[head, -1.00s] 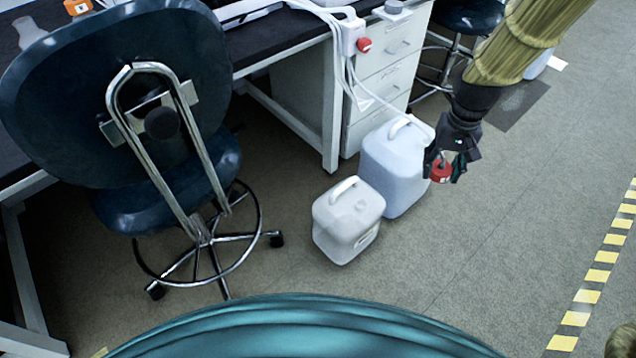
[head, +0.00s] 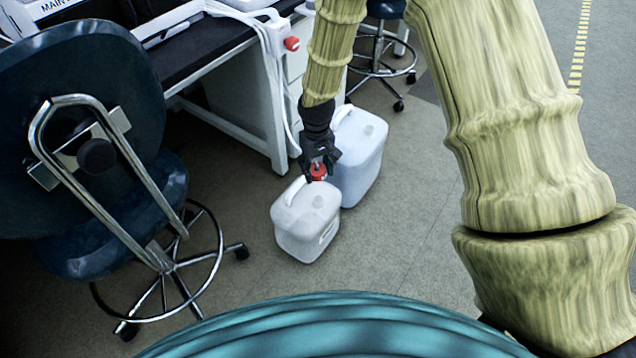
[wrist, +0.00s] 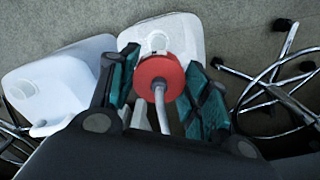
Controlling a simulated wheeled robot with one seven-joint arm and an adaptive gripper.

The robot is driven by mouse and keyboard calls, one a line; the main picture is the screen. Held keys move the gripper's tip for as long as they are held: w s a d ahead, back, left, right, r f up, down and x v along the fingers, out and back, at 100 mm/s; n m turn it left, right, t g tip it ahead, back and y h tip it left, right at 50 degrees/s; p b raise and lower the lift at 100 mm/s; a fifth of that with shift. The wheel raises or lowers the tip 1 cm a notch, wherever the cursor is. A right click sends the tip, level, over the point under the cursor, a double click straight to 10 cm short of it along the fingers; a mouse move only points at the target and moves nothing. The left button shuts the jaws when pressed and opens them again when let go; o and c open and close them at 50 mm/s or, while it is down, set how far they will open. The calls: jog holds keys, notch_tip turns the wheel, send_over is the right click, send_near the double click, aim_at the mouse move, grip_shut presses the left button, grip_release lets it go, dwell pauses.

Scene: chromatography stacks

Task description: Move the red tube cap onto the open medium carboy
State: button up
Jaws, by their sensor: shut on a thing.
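My gripper (head: 318,165) is shut on the red tube cap (head: 318,172). In the wrist view the cap (wrist: 158,76) sits between the teal finger pads, with a grey tube or stem running from it toward the camera. A smaller white carboy (head: 300,232) stands upright on the floor, and a larger bluish carboy (head: 360,165) stands just behind it to the right. In the head view the cap appears over the back edge of the white carboy, near its handle. In the wrist view the white carboy's round mouth (wrist: 154,43) shows just beyond the cap; contact cannot be told.
A wheeled blue chair (head: 100,150) stands at the left, its chrome base near the white carboy. A bench (head: 200,60) with drawers is behind. A red button (head: 291,43) sits on a white power strip. The floor to the right of the carboys is clear.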

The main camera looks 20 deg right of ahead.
send_over(319, 200)
jog(key=shift+n, duration=0.4)
jog(key=f, duration=0.7)
jog(key=shift+w+f, duration=0.2)
jog(key=shift+f, duration=0.1)
jog(key=shift+f+b, duration=2.1)
jog(key=shift+f, duration=0.15)
jog(key=shift+s+r+p, duration=0.1)
jog(key=shift+s+p, duration=0.05)
jog(key=shift+p, duration=0.75)
jog(key=shift+f, duration=0.25)
jog(key=shift+f, duration=0.35)
jog(key=shift+f, duration=0.9)
